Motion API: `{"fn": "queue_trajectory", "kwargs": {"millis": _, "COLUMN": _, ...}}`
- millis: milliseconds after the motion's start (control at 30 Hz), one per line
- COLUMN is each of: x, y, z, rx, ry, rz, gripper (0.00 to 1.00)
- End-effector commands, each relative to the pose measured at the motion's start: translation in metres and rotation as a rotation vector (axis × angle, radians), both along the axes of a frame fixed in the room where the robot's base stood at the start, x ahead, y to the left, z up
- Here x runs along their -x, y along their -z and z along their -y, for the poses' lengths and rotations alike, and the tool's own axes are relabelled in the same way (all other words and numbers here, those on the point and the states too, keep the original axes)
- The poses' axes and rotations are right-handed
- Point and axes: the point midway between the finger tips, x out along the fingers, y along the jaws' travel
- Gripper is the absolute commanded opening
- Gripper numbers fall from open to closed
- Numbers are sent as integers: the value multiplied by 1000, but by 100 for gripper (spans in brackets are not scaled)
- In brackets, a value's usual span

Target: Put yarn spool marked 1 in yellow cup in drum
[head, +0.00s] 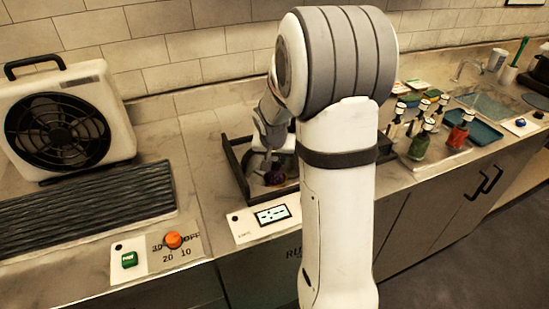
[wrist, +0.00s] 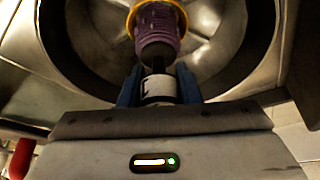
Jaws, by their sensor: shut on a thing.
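My gripper (wrist: 158,88) is shut on the yarn spool (wrist: 158,40), with one blue finger on each side of its white-labelled end. The spool has a purple ribbed body. A dark mark on its label is only partly visible and I cannot read it. A yellow ring, perhaps the yellow cup (wrist: 158,4), surrounds the spool's far end; I cannot tell whether they touch. Behind them is a round metal drum (wrist: 85,60) with a dark rim and a shiny inside. In the head view, my gripper (head: 270,172) is low over a dark-walled tray, partly hidden by my arm.
The dark-walled tray (head: 232,165) sits behind a small display panel (head: 270,214). A black fan (head: 58,132) in a white case and a dark ridged mat (head: 85,208) are at left. Several small bottles, including a red one (head: 459,133), stand at right.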

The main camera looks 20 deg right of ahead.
Motion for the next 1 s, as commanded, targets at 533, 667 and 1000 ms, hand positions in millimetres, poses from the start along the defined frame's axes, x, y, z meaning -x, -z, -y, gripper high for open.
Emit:
{"fn": "queue_trajectory", "kwargs": {"millis": 533, "x": 0, "y": 0, "z": -1, "rx": 0, "ry": -1, "rz": 1, "gripper": 54}}
{"fn": "queue_trajectory", "kwargs": {"millis": 667, "x": 0, "y": 0, "z": -1, "rx": 0, "ry": -1, "rz": 0, "gripper": 55}}
{"fn": "queue_trajectory", "kwargs": {"millis": 1000, "x": 0, "y": 1, "z": -1, "rx": 0, "ry": -2, "rz": 0, "gripper": 74}}
